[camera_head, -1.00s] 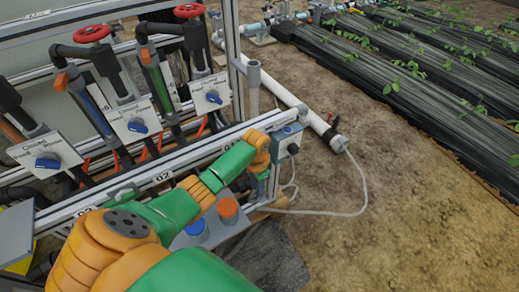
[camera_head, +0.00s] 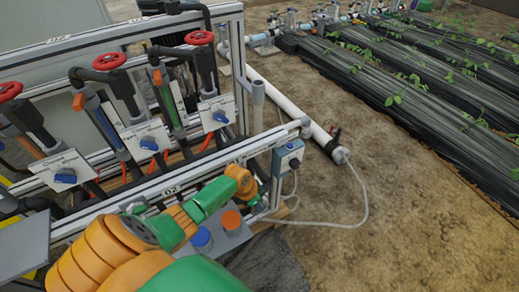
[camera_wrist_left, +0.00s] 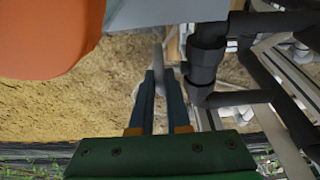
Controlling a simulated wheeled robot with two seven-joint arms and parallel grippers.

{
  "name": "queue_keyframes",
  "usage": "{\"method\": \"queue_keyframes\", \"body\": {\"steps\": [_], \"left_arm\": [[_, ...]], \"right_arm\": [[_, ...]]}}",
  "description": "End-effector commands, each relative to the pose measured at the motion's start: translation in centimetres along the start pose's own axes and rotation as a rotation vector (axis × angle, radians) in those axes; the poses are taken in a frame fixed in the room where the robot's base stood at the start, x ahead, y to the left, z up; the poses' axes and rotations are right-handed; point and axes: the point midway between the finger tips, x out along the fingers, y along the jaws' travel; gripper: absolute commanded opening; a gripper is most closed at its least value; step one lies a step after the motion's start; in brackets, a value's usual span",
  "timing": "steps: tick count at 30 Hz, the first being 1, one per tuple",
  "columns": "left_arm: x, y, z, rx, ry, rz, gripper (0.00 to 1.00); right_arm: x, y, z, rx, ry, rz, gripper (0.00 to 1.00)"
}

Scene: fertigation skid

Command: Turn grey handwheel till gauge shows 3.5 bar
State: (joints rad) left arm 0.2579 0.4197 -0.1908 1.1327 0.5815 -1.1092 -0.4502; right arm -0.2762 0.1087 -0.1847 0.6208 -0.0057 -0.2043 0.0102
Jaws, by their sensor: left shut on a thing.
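My left arm reaches in from the bottom left in the head view, and its wrist end is beside the front rail. The fingers are not clear there. In the left wrist view my left gripper (camera_wrist_left: 158,78) is shut on a thin grey piece (camera_wrist_left: 158,58) between its two dark fingers. This looks like part of the grey handwheel seen edge-on; its full shape cannot be made out. I cannot make out a gauge face or a reading in either view. My right gripper is not in view.
Red handwheels (camera_head: 109,60) top the dark pipes behind the rail (camera_head: 170,180). Blue knobs (camera_head: 149,143) sit on white plates. An orange cap (camera_head: 232,220) and a blue cap (camera_head: 201,238) are near my arm. A blue-grey box (camera_head: 288,157) hangs at the rail's end. Soil lies open at right.

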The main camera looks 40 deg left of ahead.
Motion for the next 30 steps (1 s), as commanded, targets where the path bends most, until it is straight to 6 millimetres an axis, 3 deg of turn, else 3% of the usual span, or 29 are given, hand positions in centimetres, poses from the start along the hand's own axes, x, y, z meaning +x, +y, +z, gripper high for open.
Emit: {"method": "queue_keyframes", "body": {"steps": [1,4,16,17,18,26,30], "left_arm": [[-0.4,0.1,0.5,-0.002,0.046,0.003,0.0],[0.2,0.1,0.9,-0.001,0.151,0.002,0.0],[0.1,-0.1,0.9,0.0,0.227,-0.002,0.0],[0.1,-0.1,0.9,0.0,0.227,-0.002,0.18],[0.1,-0.1,0.9,-0.001,0.227,-0.002,0.28],[0.1,0.0,0.9,-0.001,0.227,-0.002,0.28],[-2.1,-0.1,1.2,0.0,0.226,-0.002,0.28]], "right_arm": [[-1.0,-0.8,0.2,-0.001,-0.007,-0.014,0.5],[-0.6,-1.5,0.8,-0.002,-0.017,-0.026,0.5],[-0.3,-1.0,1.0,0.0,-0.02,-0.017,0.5],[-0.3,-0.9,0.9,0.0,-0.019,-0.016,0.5],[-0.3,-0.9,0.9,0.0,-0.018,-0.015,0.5],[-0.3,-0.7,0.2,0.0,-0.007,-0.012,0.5],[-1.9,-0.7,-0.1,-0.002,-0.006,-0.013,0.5]]}}
